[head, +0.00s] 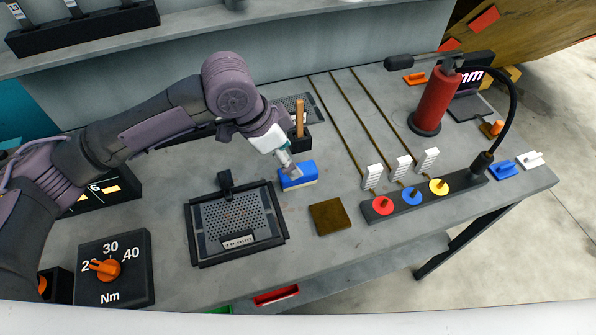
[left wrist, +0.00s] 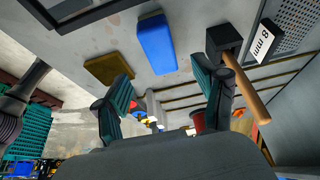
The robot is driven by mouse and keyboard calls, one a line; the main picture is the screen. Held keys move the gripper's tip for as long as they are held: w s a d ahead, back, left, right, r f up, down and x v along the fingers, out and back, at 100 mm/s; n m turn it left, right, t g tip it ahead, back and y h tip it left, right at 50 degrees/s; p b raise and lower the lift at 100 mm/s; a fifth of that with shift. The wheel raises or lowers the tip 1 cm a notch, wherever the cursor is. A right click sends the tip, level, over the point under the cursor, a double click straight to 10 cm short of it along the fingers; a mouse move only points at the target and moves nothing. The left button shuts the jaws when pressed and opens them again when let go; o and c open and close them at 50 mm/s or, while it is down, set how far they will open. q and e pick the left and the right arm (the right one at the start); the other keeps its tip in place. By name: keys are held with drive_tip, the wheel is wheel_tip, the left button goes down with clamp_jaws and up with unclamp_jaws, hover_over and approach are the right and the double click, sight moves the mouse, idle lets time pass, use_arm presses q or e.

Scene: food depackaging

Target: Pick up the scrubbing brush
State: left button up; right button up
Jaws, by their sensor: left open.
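The scrubbing brush appears to be the blue block with a tan underside (head: 298,176), lying on the grey workbench. In the left wrist view its blue top (left wrist: 157,44) is ahead of the fingers. My left gripper (head: 289,166) is just above the brush in the head view, pointing down, and partly overlaps it there. In the left wrist view the two fingers of my left gripper (left wrist: 163,70) are spread apart with nothing between them. Contact with the brush cannot be told. My right gripper is in neither view.
A wooden handle (head: 300,117) rises from a black holder behind the brush. A black mesh tray (head: 192,232) is to the left, a brown square pad (head: 329,217) in front. A black strip with coloured knobs (head: 399,207) and a red cylinder (head: 435,102) stand to the right.

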sight(310, 171)
use_arm(q)
drive_tip(key=shift+x, duration=1.1)
drive_tip(key=shift+w+d+f+p, duration=0.1)
drive_tip(key=shift+f+p, duration=0.25)
drive_tip(key=shift+f, duration=0.2)
drive_tip(key=x, duration=0.1)
drive_tip(key=p+x, duration=0.1)
drive_tip(key=x, duration=0.1)
drive_tip(key=shift+f, duration=0.35)
drive_tip(key=shift+w+f, duration=0.1)
drive_tip(key=shift+f, duration=0.3)
drive_tip(key=c, duration=1.3)
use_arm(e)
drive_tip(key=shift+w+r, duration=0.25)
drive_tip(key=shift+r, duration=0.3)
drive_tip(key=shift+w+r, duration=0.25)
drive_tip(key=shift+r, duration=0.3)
use_arm(q)
drive_tip(key=shift+r, duration=0.1)
